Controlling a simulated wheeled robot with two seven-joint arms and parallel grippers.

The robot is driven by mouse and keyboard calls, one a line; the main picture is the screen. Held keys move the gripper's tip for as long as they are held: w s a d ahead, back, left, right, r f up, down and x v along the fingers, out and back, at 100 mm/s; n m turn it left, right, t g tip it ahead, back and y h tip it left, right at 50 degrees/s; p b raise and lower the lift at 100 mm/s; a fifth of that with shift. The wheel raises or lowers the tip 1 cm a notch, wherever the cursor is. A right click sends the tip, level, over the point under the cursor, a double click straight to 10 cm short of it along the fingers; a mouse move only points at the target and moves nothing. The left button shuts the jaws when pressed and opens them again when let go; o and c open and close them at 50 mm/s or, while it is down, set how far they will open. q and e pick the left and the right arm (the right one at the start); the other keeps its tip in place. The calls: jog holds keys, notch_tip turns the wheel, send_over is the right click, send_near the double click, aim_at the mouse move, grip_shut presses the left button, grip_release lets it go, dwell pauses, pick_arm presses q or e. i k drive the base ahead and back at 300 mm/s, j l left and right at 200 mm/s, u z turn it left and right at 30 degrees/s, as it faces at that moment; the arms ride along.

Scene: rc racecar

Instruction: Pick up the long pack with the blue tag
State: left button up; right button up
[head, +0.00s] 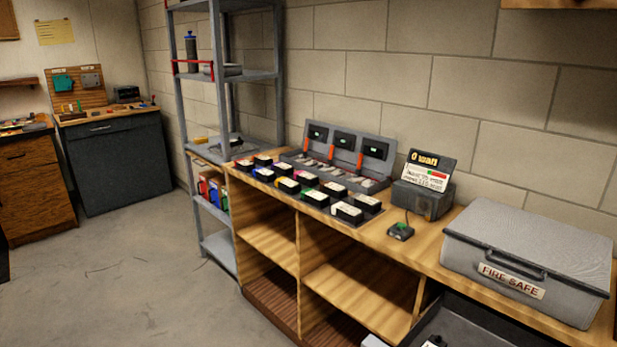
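Several dark packs with pale tops and small coloured tags lie in rows on a dark mat (355,223) on the wooden workbench (405,250). Among them are a pack with a yellow tag (288,186) and a pack with a green tag (315,198). The packs are small in the head view, and I cannot tell for certain which is the long one with the blue tag. Neither of my grippers is in view.
Behind the packs stands a grey charging case (345,150) with its lid up. To the right are a dark box with a display (424,190), a small device with a green top (400,231) and a grey fire safe (530,260). A metal shelf (222,75) stands left.

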aim_at(234, 143)
jog(key=i+j+z, duration=0.45)
jog(key=i+j, duration=0.15)
jog(key=j, duration=0.15)
jog(key=i+j, duration=0.2)
jog(key=i+j+z, duration=0.1)
jog(key=j, duration=0.35)
jog(key=i+j, duration=0.25)
jog(key=i+j+z, duration=0.15)
jog(key=j, duration=0.25)
jog(key=i+j, duration=0.2)
jog(key=j, duration=0.15)
jog(key=i+j, duration=0.15)
jog(key=j, duration=0.2)
jog(key=i+j, duration=0.35)
jog(key=j, duration=0.3)
jog(key=i+j, duration=0.15)
jog(key=j, duration=0.2)
jog(key=i+j, duration=0.15)
jog(key=j, duration=0.2)
jog(key=i+j, duration=0.2)
jog(key=j+z, duration=0.05)
jog(key=j, duration=0.05)
